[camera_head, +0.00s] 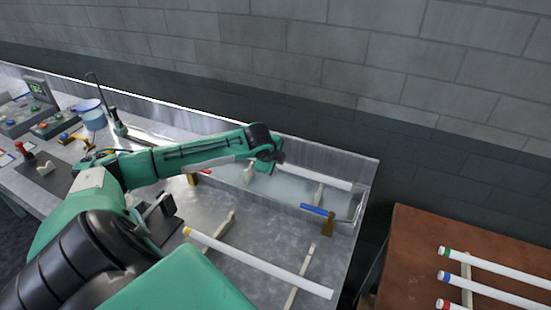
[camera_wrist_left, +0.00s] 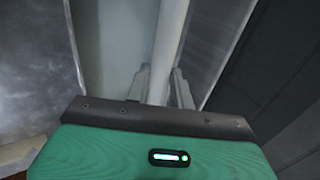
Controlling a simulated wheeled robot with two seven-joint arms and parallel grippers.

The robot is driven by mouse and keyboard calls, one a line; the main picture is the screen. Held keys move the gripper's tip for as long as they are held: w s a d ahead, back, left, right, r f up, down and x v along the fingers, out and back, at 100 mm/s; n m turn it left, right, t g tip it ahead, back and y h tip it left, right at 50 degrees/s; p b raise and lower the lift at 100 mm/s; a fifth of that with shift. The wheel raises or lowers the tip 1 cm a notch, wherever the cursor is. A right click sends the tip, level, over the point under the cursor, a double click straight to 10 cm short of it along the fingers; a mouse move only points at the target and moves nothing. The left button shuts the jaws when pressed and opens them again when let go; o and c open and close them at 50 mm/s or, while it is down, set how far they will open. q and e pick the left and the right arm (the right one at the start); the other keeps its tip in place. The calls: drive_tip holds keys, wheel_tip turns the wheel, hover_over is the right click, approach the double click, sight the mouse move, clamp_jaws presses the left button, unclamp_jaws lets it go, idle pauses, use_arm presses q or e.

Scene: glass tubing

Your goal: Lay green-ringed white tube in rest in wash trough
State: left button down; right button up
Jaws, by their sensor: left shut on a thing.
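My left gripper (camera_head: 270,165) reaches over the wash trough (camera_head: 360,206) and is shut on a white tube (camera_head: 320,178). The tube runs right from the jaws, lengthwise over the trough, close to its back wall. In the left wrist view the tube (camera_wrist_left: 170,45) passes between the two fingers. No ring shows on this held tube; part of it is hidden by the gripper. Pale rest posts stand in the trough, one at left (camera_head: 249,173) and one at right (camera_head: 318,194), just below the tube. I cannot tell whether the tube touches them. My right gripper is not in view.
A yellow-ringed tube (camera_head: 260,264) lies on bench supports in front. A brown table (camera_head: 420,225) at right holds green-ringed (camera_head: 490,266), blue-ringed (camera_head: 495,290) and red-ringed (camera_head: 449,305) tubes. A blue-handled tap (camera_head: 317,211) stands at the trough's front edge. A wall rises behind.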

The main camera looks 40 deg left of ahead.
use_arm(q)
wheel_tip(320, 180, down, 2)
drive_tip(key=shift+f, duration=0.25)
drive_tip(key=shift+f, duration=0.2)
drive_tip(key=shift+f, duration=0.4)
drive_tip(key=c, duration=1.2)
unclamp_jaws()
drive_tip(key=shift+c, duration=0.2)
drive_tip(key=shift+r, duration=0.1)
